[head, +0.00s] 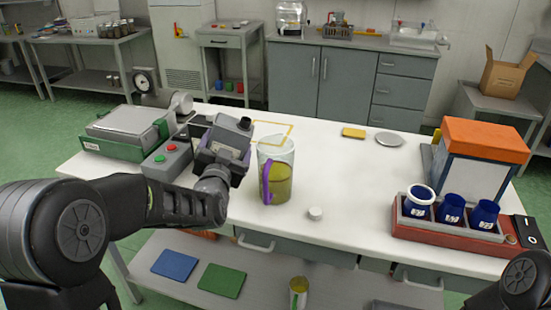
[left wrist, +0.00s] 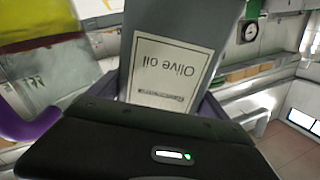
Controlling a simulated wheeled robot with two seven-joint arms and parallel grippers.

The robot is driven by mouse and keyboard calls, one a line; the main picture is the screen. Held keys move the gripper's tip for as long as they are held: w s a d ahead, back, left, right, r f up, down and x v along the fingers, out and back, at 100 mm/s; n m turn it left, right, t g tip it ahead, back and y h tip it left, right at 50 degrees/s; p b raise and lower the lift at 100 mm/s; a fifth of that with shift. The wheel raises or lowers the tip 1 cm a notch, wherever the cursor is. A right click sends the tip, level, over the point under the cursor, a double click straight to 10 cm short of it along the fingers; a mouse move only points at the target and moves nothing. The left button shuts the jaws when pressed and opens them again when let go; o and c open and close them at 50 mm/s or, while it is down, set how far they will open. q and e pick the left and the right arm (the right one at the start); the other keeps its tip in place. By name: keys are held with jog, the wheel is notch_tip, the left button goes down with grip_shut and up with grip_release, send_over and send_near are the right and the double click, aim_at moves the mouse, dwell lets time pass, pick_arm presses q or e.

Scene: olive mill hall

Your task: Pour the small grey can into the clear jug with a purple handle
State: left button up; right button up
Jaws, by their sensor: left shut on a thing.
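The clear jug (head: 288,152) stands upright on the white table with its purple handle (head: 266,184) toward the front left. Yellow-green liquid fills its lower part. In the left wrist view the jug (left wrist: 40,65) and handle (left wrist: 32,125) are at the left edge. My left gripper (head: 222,153) is shut on the small grey can (head: 230,132), just left of the jug and about level with its rim. The can looks tilted, its dark cap end at the upper right. In the left wrist view the can (left wrist: 185,35) shows an upside-down "Olive oil" label. My right gripper is out of view.
A small white lid (head: 315,213) lies in front of the jug. A green-based scale (head: 125,120) and a button box (head: 167,160) stand left. Blue cups (head: 451,208) sit in a red-based rack at right, by an orange-topped box (head: 485,140). The table between jug and rack is mostly clear.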

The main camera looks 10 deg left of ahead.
pick_arm(q)
jog(key=f+n+b, duration=0.1)
jog(key=b, duration=0.1)
jog(key=f+n+b, duration=0.1)
jog(key=f+b, duration=0.1)
jog(key=f+n+b, duration=0.1)
jog(key=b, duration=0.1)
jog(key=shift+a+f, duration=0.15)
jog(key=shift+a, duration=0.2)
jog(key=shift+n+b, duration=0.7)
jog(key=shift+b, duration=0.05)
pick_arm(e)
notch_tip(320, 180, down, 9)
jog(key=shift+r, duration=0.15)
